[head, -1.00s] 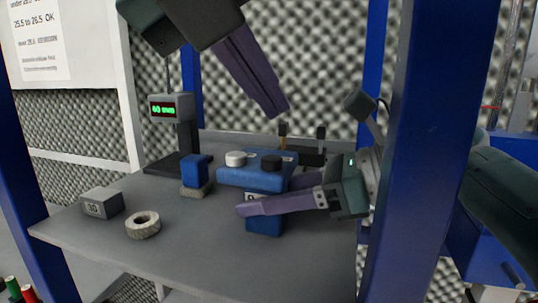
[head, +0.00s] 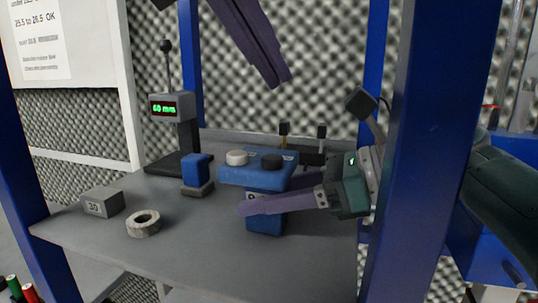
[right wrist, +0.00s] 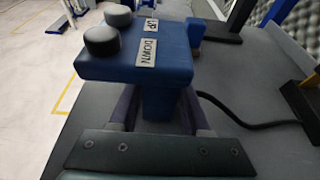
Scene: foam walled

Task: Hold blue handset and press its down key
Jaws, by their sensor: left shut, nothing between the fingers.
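The blue handset (head: 232,174) stands on the grey table, with a wide head on a narrower stem. Its top carries a pale key (head: 237,158) and a black key (head: 271,162). In the right wrist view the black key (right wrist: 102,41) is beside the DOWN label (right wrist: 147,53), and the lighter key (right wrist: 118,16) is beside UP. My right gripper (head: 243,207) reaches in from the right below the head; its fingers flank the stem (right wrist: 163,108) and look shut on it. My left gripper (head: 279,84) is shut and empty, pointing down, above and apart from the keys.
A gauge stand reading 60 mm (head: 171,107) is at the back left. A small blue block on a grey base (head: 196,172), a grey 30 block (head: 102,203) and a ring (head: 143,223) lie left. A blue post (head: 425,150) stands right. The front table is clear.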

